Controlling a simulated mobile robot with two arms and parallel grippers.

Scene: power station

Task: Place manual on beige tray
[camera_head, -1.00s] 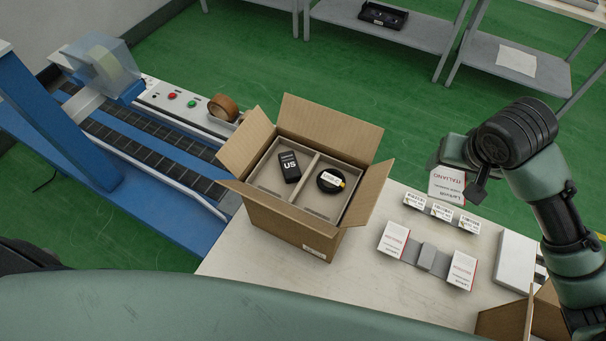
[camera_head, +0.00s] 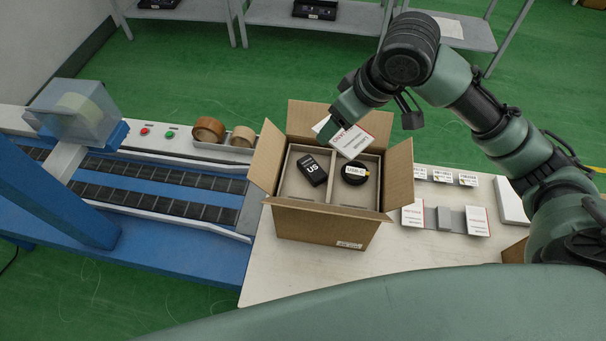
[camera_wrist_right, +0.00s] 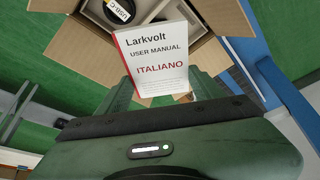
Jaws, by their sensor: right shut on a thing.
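A white user manual marked Larkvolt ITALIANO (camera_wrist_right: 155,58) is gripped at its lower edge by my right gripper (camera_wrist_right: 163,95). In the head view the manual (camera_head: 349,140) is tilted over the rear of the open cardboard box (camera_head: 318,225). My right gripper (camera_head: 335,123) is seen from above, its fingers mostly hidden. The beige tray (camera_head: 330,167) is the divided insert inside the box. A black device marked US (camera_head: 313,170) lies in its left compartment and a coiled black cable (camera_head: 355,173) in its right one. My left gripper is out of view.
Right of the box, white manuals (camera_head: 414,215) stand in a grey holder (camera_head: 447,219), with small labels (camera_head: 442,176) behind. A conveyor (camera_head: 150,181) and brown tape roll (camera_head: 208,130) lie left. The table front (camera_head: 300,272) is clear.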

